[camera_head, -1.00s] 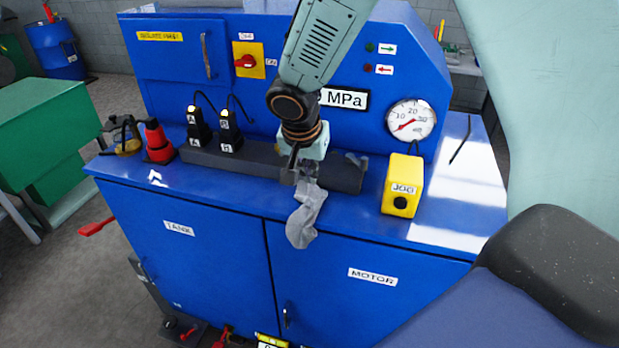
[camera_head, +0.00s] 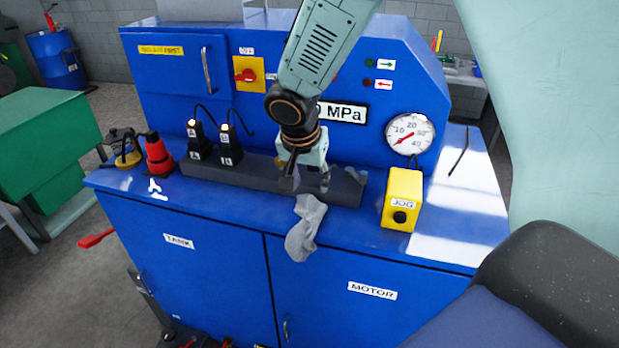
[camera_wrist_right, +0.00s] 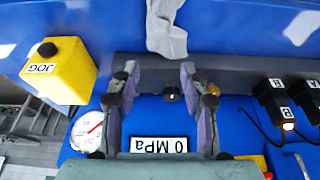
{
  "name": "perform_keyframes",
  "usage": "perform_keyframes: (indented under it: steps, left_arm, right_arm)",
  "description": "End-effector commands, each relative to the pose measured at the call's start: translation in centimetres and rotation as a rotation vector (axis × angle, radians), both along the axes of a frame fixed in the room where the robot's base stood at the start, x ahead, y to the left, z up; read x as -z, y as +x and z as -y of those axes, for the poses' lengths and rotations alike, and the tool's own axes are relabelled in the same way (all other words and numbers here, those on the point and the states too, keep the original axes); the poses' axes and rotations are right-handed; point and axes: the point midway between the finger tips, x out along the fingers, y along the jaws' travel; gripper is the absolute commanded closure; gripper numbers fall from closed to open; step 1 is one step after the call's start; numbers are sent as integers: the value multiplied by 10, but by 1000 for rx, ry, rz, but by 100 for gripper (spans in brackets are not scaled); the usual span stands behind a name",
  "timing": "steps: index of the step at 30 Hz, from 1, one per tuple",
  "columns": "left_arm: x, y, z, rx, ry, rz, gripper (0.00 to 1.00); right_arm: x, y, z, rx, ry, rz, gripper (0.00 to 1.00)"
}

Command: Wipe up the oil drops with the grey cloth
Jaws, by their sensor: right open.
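The grey cloth (camera_head: 305,228) hangs over the front edge of the blue cabinet top in the head view. It also shows at the top of the right wrist view (camera_wrist_right: 167,28), ahead of the fingertips. My right gripper (camera_head: 307,184) is above the dark bar behind the cloth. In the right wrist view its two fingers (camera_wrist_right: 157,76) are spread apart, with nothing between them, and the cloth is clear of them. I cannot make out the oil drops for certain; pale shiny marks (camera_head: 157,188) on the top at the left may be reflections. My left gripper is not in view.
A dark bar (camera_head: 345,190) runs along the cabinet top (camera_head: 240,208). A yellow JOG box (camera_head: 402,198) stands to the right, and two black connectors (camera_head: 229,146) and a red-and-black item (camera_head: 158,155) to the left. A pressure gauge (camera_head: 410,134) is on the panel behind.

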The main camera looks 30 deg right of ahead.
Motion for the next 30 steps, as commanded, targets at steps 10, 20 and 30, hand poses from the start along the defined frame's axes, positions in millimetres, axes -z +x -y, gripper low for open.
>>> perform_keyframes:
  steps: [10, 20, 30]
  left_arm:
    - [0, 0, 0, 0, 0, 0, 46]
    - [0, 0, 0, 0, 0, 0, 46]
    - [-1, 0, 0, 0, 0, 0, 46]
  right_arm:
    - [0, 0, 0, 0, 0, 0, 25]
    - [-1, 0, 1, 6, 8, 3, 25]
    - [1, -1, 12, 84, 98, 16, 25]
